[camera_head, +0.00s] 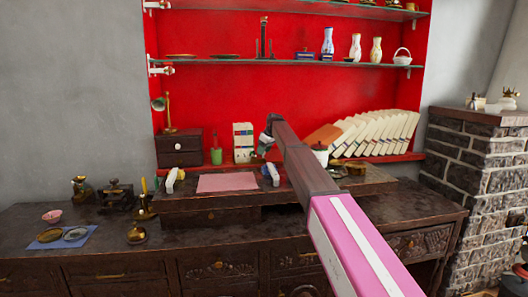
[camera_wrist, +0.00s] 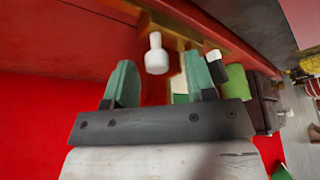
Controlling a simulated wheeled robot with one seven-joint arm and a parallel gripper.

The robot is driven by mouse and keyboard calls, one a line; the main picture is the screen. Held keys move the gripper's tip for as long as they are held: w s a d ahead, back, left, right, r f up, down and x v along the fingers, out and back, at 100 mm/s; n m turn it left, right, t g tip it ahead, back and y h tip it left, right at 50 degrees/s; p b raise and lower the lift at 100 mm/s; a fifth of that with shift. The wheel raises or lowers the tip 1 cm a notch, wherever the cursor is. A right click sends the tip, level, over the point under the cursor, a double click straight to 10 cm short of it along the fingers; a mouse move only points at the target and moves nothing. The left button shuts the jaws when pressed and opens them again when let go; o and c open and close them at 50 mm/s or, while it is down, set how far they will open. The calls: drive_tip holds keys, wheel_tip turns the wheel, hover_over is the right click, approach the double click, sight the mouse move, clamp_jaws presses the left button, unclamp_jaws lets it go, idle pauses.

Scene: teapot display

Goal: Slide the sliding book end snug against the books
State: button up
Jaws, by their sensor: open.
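My gripper (camera_head: 266,142) is open in the head view, in front of the red alcove and just right of a small upright set of books (camera_head: 243,142). In the wrist view its two green fingers (camera_wrist: 158,72) stand apart, with a white knob (camera_wrist: 157,55) showing between them. I cannot tell whether they touch it or whether the knob belongs to the book end. A row of cream books (camera_head: 378,133) leans left at the alcove's right side. An orange-brown panel (camera_head: 322,137) slants at its left end, partly behind my arm. I cannot clearly identify the sliding book end.
A dark drawer box (camera_head: 180,148) and a green cup (camera_head: 216,156) stand left of the upright books. A white pot (camera_head: 320,154) stands close to my arm. Glass shelves (camera_head: 225,62) with vases hang above. A pink mat (camera_head: 227,182) lies on the desk.

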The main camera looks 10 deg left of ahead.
drive_tip(key=v, duration=1)
drive_tip(key=shift+r, duration=0.2)
drive_tip(key=shift+d, duration=0.15)
drive_tip(key=shift+s, duration=0.1)
